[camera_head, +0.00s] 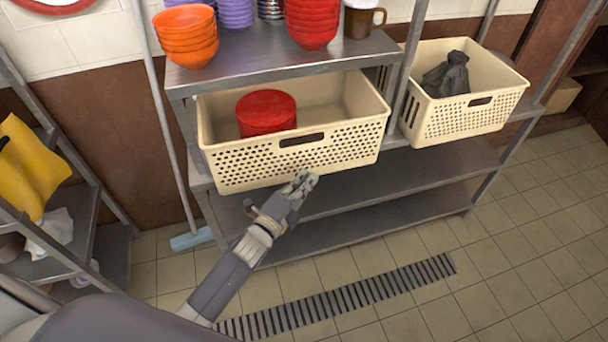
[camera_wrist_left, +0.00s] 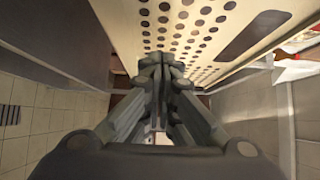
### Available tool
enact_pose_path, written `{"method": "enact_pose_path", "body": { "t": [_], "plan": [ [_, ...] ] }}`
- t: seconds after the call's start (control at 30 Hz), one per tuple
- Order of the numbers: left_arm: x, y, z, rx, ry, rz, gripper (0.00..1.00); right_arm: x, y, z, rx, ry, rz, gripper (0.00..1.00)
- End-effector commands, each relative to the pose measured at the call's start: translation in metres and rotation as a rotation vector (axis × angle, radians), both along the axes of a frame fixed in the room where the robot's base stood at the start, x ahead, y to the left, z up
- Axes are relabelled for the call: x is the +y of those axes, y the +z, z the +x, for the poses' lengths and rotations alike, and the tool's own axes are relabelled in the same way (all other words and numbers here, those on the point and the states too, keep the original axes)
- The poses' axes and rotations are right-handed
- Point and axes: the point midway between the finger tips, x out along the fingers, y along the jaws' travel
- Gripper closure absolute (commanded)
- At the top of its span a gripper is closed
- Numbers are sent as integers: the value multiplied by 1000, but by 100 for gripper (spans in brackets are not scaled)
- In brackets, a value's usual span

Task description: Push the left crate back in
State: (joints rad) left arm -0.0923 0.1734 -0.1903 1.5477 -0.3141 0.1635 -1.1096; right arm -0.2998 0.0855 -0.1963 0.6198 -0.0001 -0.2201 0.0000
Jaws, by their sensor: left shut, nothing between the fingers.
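The left crate (camera_head: 345,150) is a cream perforated basket on the metal shelf unit, and its front juts out past the shelf edge. A round red container (camera_head: 266,112) is inside it. My right gripper is not in view.
A second cream crate (camera_head: 455,118) with a dark bag (camera_head: 447,75) stands to the right. Stacked orange bowls (camera_head: 187,35) and red bowls (camera_head: 312,20) stand on the shelf above. A side rack (camera_head: 90,225) is at the left. The tiled floor in front is clear.

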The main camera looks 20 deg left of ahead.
Motion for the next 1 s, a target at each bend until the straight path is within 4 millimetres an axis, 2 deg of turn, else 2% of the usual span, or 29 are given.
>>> {"method": "enact_pose_path", "body": {
  "t": [0.13,0.57,0.67,1.0],
  "plan": [
    [4,0,7,0,0,0,100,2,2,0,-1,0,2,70],
    [7,-1,12,-1,0,1,100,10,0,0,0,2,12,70],
    [14,-2,24,-3,-1,3,100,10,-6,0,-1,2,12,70],
    [52,-3,88,-4,1,4,100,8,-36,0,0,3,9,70]
  ]
}}
